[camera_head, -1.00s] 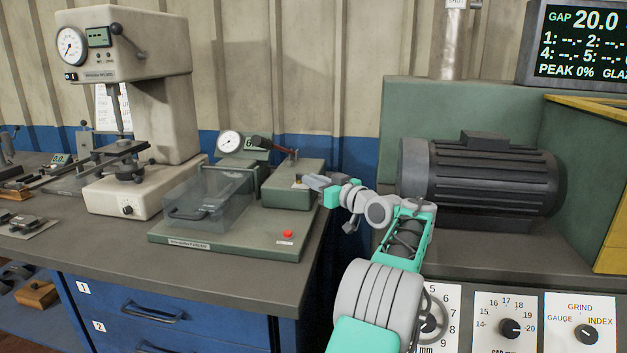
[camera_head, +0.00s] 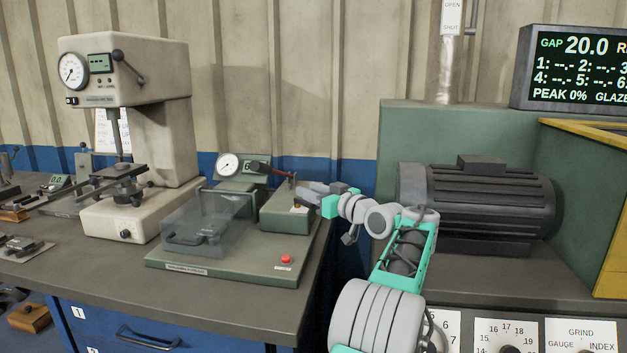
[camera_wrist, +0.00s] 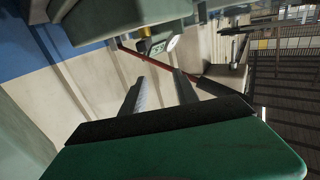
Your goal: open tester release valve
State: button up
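The tester (camera_head: 225,270) is a green base on the bench, with a clear cover (camera_head: 205,220), a dial gauge (camera_head: 228,165) and a green box (camera_head: 285,215) at its right. A small brass-coloured part, perhaps the release valve, shows on the box (camera_head: 297,206) and in the wrist view (camera_wrist: 147,36). My gripper (camera_head: 304,187) is at the box's upper right side, close to the brass part; contact cannot be told. In the wrist view its two fingers (camera_wrist: 159,77) are apart with nothing between them.
A red lever with a black handle (camera_wrist: 208,87) crosses beyond my fingertips in the wrist view. A red button (camera_head: 286,260) is on the tester's front right. A cream press (camera_head: 130,140) stands at left. A dark motor (camera_head: 480,200) stands at right.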

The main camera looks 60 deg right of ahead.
jog(key=s+a+r+p, duration=0.1)
jog(key=s+a+r, duration=0.6)
jog(key=a, duration=0.3)
jog(key=shift+s+r, duration=0.35)
jog(key=shift+r, duration=0.25)
